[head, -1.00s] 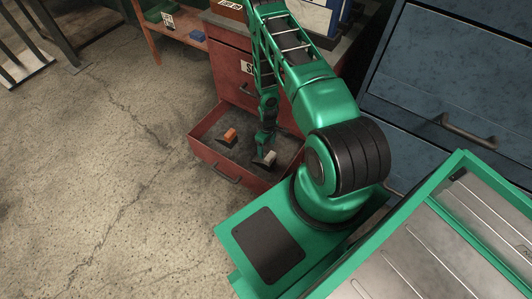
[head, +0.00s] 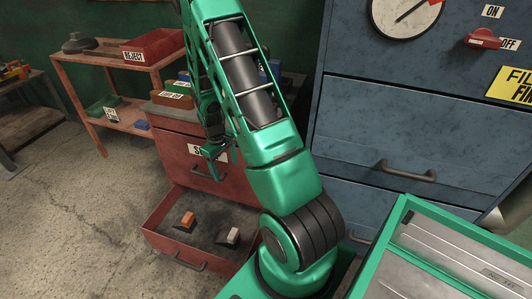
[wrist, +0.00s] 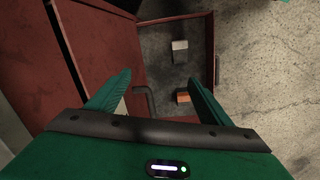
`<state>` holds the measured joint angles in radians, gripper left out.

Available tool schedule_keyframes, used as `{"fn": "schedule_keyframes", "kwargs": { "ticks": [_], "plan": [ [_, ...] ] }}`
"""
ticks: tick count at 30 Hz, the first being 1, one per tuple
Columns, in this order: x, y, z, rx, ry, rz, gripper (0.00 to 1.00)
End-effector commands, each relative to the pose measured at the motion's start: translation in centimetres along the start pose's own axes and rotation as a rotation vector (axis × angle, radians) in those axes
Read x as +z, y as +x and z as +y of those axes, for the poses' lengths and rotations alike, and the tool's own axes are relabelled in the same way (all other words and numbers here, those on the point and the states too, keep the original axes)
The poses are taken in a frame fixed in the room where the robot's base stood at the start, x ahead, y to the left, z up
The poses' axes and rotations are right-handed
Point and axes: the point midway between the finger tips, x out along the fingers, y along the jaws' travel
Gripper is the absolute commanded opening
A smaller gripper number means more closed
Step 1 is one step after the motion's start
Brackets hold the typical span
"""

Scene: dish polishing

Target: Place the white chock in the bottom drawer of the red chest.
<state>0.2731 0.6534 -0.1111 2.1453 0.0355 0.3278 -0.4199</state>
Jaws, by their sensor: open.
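The white chock (head: 233,236) lies inside the open bottom drawer (head: 168,252) of the red chest (head: 240,183), to the right of an orange chock (head: 187,220). In the wrist view the white chock (wrist: 180,50) and the orange chock (wrist: 183,96) lie apart on the drawer's dark floor. My gripper (head: 213,155) is open and empty, raised in front of the chest's closed upper drawer, above the open one. In the wrist view its fingers (wrist: 158,88) are spread, with nothing between them.
A blue cabinet (head: 350,120) with a drawer handle stands to the right of the chest. A red shelf with a REJECT bin (head: 153,47) stands at the left. Small bins sit on the chest top. Concrete floor (head: 70,210) is clear at the left.

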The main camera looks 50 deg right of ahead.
Motion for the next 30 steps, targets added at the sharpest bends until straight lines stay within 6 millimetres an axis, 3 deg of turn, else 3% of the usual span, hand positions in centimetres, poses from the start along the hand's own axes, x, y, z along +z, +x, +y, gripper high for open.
{"fn": "schedule_keyframes", "kwargs": {
  "ticks": [1, 6, 15, 24, 30],
  "plan": [
    [0.6, -2.4, 0.3, 0.006, 0.025, 0.006, 0.73],
    [3.5, -8.9, 0.5, 0.011, 0.111, 0.002, 0.73],
    [10.2, -18.4, -0.3, 0.001, 0.27, 0.002, 0.73],
    [18.5, -25.0, -2.6, -0.036, 0.427, 0.005, 0.73],
    [24.1, -27.6, -4.7, -0.074, 0.523, 0.005, 0.73]
  ]
}}
